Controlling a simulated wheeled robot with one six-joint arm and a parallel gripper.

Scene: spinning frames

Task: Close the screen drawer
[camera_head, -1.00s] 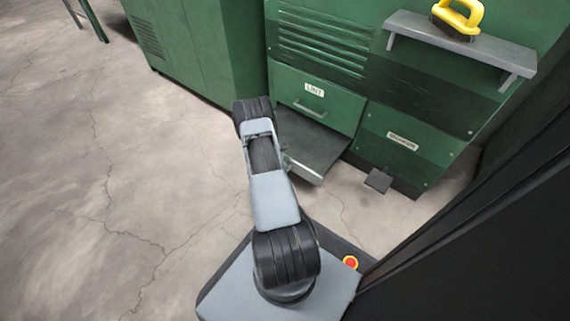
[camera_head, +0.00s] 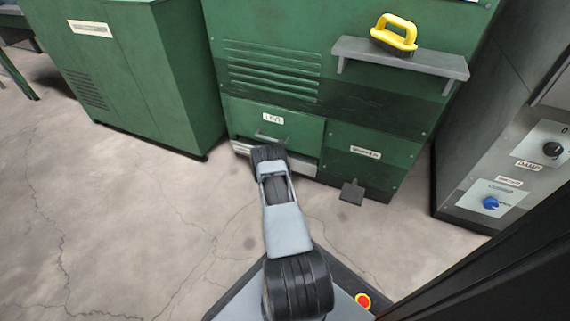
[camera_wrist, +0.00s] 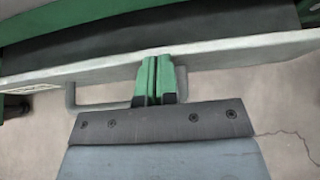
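The screen drawer (camera_head: 303,166) is the low grey-fronted drawer under the LINT panel of the green machine. Its grey front (camera_wrist: 230,52) spans the wrist view, with a dark strip behind the rim, so it appears still partly out. A grey loop handle (camera_wrist: 100,106) is on that front. My gripper (camera_wrist: 158,62) has green fingers that are together with only a thin line between them. The fingertips are at the drawer front, overlapping the handle; whether they press on it is unclear. In the head view my arm hides the gripper and the drawer's middle.
The LINT panel (camera_head: 274,125) with its own handle is above the drawer. A small grey pedal (camera_head: 352,192) sticks out low on the right. A shelf (camera_head: 400,60) with a yellow-handled brush (camera_head: 394,33) juts out above. A grey control cabinet (camera_head: 500,150) stands right. Floor at left is clear.

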